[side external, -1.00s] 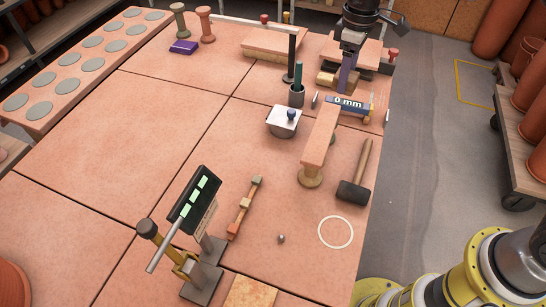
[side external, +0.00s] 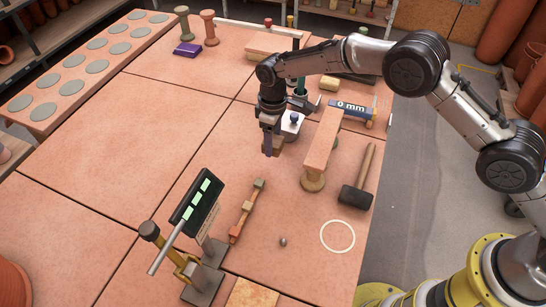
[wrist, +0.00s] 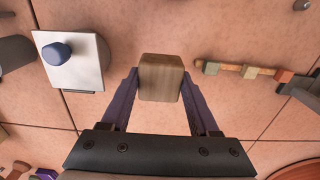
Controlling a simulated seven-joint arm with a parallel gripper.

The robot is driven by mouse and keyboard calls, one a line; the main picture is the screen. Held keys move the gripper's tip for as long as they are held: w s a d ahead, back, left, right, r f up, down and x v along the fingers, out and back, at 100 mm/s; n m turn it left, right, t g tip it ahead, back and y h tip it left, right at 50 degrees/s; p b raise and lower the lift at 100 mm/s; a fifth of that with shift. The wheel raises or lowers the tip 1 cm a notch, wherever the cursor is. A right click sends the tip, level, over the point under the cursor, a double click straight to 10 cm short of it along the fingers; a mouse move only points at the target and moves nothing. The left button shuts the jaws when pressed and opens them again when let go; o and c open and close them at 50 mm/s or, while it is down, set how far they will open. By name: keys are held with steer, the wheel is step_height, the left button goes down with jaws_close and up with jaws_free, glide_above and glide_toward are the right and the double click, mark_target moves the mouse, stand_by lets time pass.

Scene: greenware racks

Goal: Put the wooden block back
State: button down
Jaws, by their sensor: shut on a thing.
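The wooden block (wrist: 160,77) is a small brown block with visible grain, clamped between the two purple fingers of my gripper (wrist: 160,98) in the wrist view. In the side view my gripper (side external: 271,150) points down over the middle of the table, just left of the white square-topped box (side external: 292,124) with a blue knob. The block is mostly hidden behind the fingers there. It appears held above the table, though its height is hard to tell.
A strip with small blocks (side external: 246,208) lies toward the camera, beside a display stand (side external: 196,205). A raised clay-coloured bar (side external: 322,145), a mallet (side external: 357,190) and a "0 mm" gauge (side external: 352,109) are to the right. Another wooden piece (side external: 329,84) lies behind.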

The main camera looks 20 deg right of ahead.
mark_target(273, 164)
steer(key=shift+f, duration=3.15)
steer(key=shift+f, duration=0.15)
steer(key=shift+c, duration=0.7)
jaws_free()
step_height(273, 164, up, 12)
steer(key=shift+r, duration=0.15)
steer(key=shift+d+r, duration=0.1)
